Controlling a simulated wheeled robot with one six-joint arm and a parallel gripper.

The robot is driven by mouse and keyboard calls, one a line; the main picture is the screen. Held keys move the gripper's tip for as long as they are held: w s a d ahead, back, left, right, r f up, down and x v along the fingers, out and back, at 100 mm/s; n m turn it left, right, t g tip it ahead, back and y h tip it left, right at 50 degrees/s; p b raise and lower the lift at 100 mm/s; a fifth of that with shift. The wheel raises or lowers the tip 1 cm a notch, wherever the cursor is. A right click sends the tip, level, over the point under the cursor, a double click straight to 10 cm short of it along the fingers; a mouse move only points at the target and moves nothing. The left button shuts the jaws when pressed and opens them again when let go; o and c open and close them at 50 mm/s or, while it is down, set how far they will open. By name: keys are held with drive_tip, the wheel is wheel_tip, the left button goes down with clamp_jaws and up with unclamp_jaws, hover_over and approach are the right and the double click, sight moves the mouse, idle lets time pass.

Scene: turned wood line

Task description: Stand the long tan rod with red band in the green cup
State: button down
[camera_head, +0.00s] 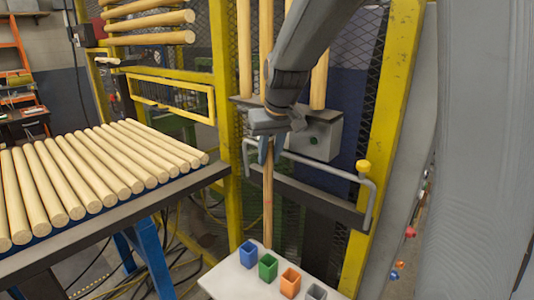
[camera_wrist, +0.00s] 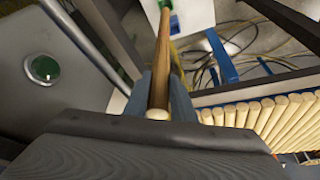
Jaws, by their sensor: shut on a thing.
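My gripper (camera_head: 267,153) is shut on the long tan rod (camera_head: 268,205), near its upper end, and holds it about upright. A small reddish mark shows on the rod below the fingers. The rod's lower end is at the far edge of the green cup (camera_head: 267,268) in the head view; I cannot tell whether it is above, behind or inside it. In the wrist view the rod (camera_wrist: 162,60) runs away from between the fingers (camera_wrist: 160,95) toward the green cup (camera_wrist: 175,24), which shows beside its far end.
A blue cup (camera_head: 248,254) stands left of the green cup, an orange cup (camera_head: 290,282) and a grey cup (camera_head: 316,292) right, on a white table (camera_head: 225,281). A rack of tan rods (camera_head: 85,175) is at left. A grey handrail (camera_head: 330,172) and yellow-framed mesh fence stand close behind.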

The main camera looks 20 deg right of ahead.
sight(270, 171)
drive_tip(key=shift+f+b, duration=2.35)
drive_tip(key=shift+f, duration=0.6)
drive_tip(key=shift+s, duration=0.1)
